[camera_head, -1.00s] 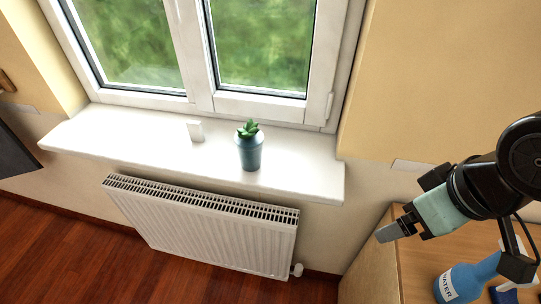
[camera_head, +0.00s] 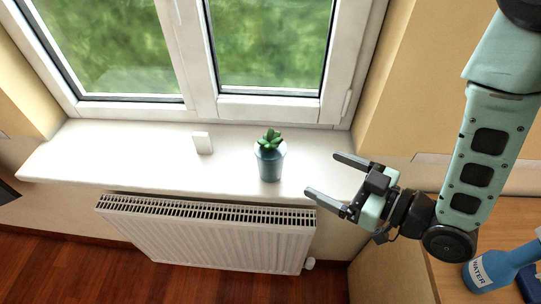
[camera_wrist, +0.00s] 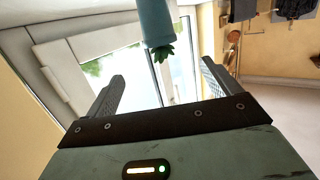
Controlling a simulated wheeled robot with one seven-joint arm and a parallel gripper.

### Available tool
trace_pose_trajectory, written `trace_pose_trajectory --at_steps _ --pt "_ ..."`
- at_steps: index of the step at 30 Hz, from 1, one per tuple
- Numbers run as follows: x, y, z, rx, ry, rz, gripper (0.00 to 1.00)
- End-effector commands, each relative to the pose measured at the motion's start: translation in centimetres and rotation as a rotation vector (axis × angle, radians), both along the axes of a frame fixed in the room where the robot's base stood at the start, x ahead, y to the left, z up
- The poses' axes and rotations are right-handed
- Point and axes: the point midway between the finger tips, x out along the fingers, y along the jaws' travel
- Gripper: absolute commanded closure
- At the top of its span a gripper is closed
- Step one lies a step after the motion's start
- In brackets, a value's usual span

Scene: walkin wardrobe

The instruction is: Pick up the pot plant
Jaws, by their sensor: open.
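The pot plant, a green succulent in a blue-grey pot (camera_head: 270,163), stands upright on the white window sill (camera_head: 100,165). My gripper (camera_head: 322,175) is open and empty, to the right of the pot and apart from it. Its two fingers point left toward the pot. In the wrist view the pot (camera_wrist: 156,22) appears upside down at the top, its leaves lying in the gap between my two fingers (camera_wrist: 160,90) as seen from there.
A small white block (camera_head: 202,143) stands on the sill left of the pot. A white radiator (camera_head: 210,238) is below the sill. A blue water bottle (camera_head: 495,268) stands on the wooden cabinet (camera_head: 440,275) at the lower right. The window (camera_head: 270,50) is behind the sill.

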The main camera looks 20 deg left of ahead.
Motion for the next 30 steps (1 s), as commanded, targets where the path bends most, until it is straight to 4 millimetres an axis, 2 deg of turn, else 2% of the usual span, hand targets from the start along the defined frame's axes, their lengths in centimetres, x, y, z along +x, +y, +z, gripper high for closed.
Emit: trace_pose_trajectory --at_steps 7,29,30 --pt "1.0 2.8 -1.0 0.009 -0.007 0.003 0.11" --pt "1.9 5.2 -1.3 0.007 -0.005 0.000 0.11" --pt "2.0 5.8 -0.9 0.005 -0.003 0.002 0.11"
